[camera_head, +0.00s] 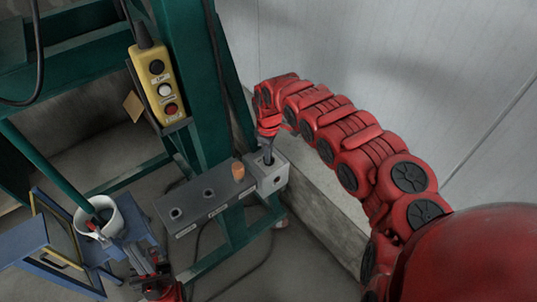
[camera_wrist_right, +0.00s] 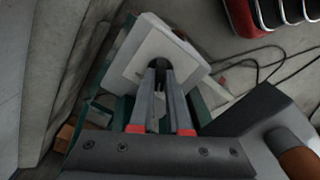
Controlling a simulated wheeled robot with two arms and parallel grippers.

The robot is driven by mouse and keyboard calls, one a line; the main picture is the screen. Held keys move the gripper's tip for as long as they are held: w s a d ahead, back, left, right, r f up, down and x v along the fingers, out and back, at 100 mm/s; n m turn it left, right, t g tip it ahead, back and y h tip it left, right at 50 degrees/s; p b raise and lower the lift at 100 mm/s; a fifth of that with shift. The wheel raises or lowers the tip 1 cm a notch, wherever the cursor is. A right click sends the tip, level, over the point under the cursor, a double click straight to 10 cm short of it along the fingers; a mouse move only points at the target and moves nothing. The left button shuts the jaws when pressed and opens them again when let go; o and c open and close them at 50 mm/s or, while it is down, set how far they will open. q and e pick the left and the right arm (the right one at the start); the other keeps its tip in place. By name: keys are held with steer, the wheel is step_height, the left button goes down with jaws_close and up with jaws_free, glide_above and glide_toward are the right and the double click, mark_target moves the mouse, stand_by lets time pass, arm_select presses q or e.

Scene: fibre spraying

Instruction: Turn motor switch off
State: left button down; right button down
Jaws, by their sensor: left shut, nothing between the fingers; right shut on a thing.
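A light grey switch box (camera_head: 270,180) sits at the right end of a dark panel (camera_head: 190,199) on the green frame. My right gripper (camera_head: 268,156) reaches down onto its top. In the right wrist view, the fingers (camera_wrist_right: 161,68) are close together at the box's pale top face (camera_wrist_right: 148,50), by a dark opening. They are shut on a small part there, mostly hidden by the fingers, so I cannot tell its position. My left gripper (camera_head: 135,258) is low at the left, shut and empty, below a white bucket.
An orange-brown knob (camera_head: 238,170) stands on the panel beside the box. A yellow button pendant (camera_head: 159,85) hangs from the green frame (camera_head: 197,70). The white bucket (camera_head: 101,222) sits at lower left by a blue stand (camera_head: 25,243). A pale wall (camera_head: 400,60) bounds the right.

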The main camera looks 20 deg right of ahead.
steer(key=shift+n, duration=0.4)
steer(key=c, duration=0.9)
jaws_free()
step_height(320, 180, up, 17)
steer(key=b, duration=0.4)
steer(key=shift+r, duration=0.2)
